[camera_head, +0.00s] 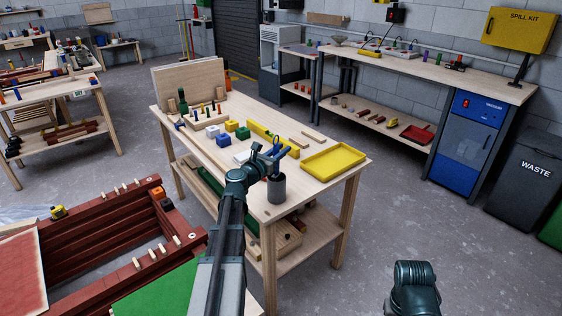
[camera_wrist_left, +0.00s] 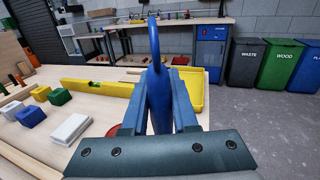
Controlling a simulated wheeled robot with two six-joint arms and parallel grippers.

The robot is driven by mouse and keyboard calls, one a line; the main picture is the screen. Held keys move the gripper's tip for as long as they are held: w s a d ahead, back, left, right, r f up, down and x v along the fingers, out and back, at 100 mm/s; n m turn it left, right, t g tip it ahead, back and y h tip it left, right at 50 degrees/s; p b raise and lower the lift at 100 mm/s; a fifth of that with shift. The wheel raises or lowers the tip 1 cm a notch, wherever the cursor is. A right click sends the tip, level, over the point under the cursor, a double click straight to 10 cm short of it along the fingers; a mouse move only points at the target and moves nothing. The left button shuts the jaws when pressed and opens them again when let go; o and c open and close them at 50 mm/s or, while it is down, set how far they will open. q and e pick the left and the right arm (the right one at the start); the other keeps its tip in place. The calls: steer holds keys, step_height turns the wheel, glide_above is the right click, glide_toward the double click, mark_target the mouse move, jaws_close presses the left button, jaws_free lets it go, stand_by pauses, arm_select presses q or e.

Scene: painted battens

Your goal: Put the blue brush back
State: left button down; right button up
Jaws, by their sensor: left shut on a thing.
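My left gripper (camera_head: 277,155) reaches in from the left over the near end of the wooden workbench (camera_head: 230,165). It is shut on the blue brush (camera_wrist_left: 157,85), whose looped handle end stands up between the fingers in the left wrist view. A dark grey cup (camera_head: 277,190) stands on the bench directly below the gripper in the head view. The lower part of the brush is hidden, so I cannot tell whether it is inside the cup. My right gripper is not in view.
A yellow tray (camera_head: 333,162) lies right of the cup. A yellow level (camera_head: 272,138), a blue block (camera_head: 223,140), a white block (camera_head: 242,157) and other coloured blocks lie farther back. A red-brown timber frame (camera_head: 100,235) stands at left.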

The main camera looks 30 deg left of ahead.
arm_select(q)
steer(key=shift+f+b, duration=0.8)
steer(key=shift+f, duration=0.45)
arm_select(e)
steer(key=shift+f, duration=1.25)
arm_select(q)
steer(key=shift+f, duration=0.2)
steer(key=c, duration=0.7)
jaws_free()
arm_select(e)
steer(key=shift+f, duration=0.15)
arm_select(q)
steer(key=shift+r, duration=0.15)
steer(key=s, duration=0.8)
steer(key=s+a, duration=0.1)
steer(key=s, duration=0.3)
steer(key=shift+r, duration=0.1)
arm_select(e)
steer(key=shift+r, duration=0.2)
